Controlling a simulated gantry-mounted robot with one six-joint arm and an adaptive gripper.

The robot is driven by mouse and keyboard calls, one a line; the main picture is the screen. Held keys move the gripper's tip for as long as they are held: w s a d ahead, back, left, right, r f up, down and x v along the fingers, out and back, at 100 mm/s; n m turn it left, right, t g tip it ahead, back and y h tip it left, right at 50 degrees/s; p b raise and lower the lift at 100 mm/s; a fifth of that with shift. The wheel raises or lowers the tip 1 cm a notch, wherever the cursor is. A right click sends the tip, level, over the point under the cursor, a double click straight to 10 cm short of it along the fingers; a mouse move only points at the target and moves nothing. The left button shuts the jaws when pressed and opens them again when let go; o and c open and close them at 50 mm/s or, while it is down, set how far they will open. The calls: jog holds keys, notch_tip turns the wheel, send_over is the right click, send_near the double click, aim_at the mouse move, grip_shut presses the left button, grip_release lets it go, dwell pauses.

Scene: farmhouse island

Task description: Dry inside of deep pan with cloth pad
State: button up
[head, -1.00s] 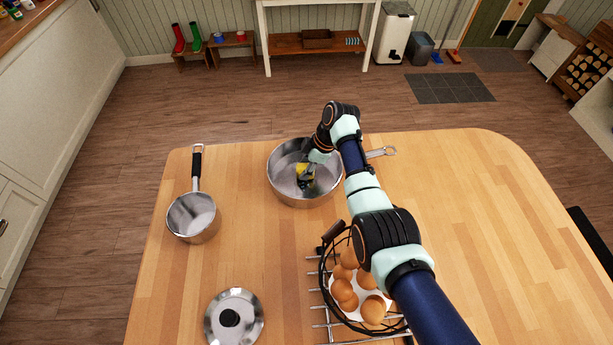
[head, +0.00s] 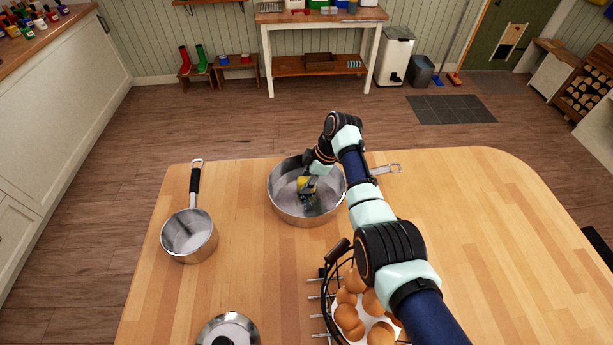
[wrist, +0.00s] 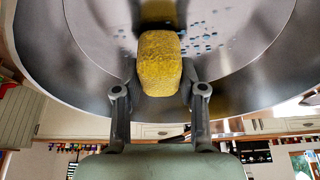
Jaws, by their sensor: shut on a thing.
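The deep pan (head: 279,207) is a wide steel pan on the wooden island, its handle pointing right. My gripper (head: 308,177) reaches down into it, shut on the yellow cloth pad (head: 304,186). In the wrist view the pad (wrist: 160,62) sits between the two grey fingers of my gripper (wrist: 160,91), extending over the pan floor (wrist: 100,30). Blue droplets (wrist: 200,38) dot the floor beside and beyond the pad. A dark patch lies just below the pad in the head view. Whether the pad touches the floor is hard to tell.
A smaller saucepan (head: 176,251) stands left of the pan. A steel lid (head: 240,325) lies at the front left. A wire basket of brown eggs (head: 352,285) on a rack sits in front, close to my arm. The island's right side is clear.

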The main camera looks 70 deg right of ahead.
jog(key=shift+s+a+r+p, duration=0.1)
jog(key=shift+s+a+p, duration=0.55)
jog(key=shift+p, duration=0.9)
jog(key=shift+s+a+r+p, duration=0.1)
jog(key=shift+s+a+p, duration=0.2)
jog(key=shift+a+p, duration=0.9)
jog(key=shift+s+f+p, duration=0.15)
jog(key=shift+s+p, duration=0.05)
jog(key=shift+p, duration=0.65)
jog(key=shift+f, duration=0.15)
jog(key=shift+w+a, duration=0.15)
jog(key=shift+w, duration=0.05)
jog(key=shift+w+d+f+b, duration=0.25)
jog(key=shift+d+b, duration=0.1)
jog(key=shift+b, duration=0.65)
jog(key=w+d+b, duration=0.1)
jog(key=b, duration=0.2)
jog(key=w+d+b, duration=0.1)
jog(key=d+b, duration=0.1)
jog(key=b, duration=0.2)
jog(key=shift+r, duration=0.2)
jog(key=shift+w+d+r+b, duration=0.15)
jog(key=shift+d+r+b, duration=0.1)
jog(key=shift+b, duration=0.3)
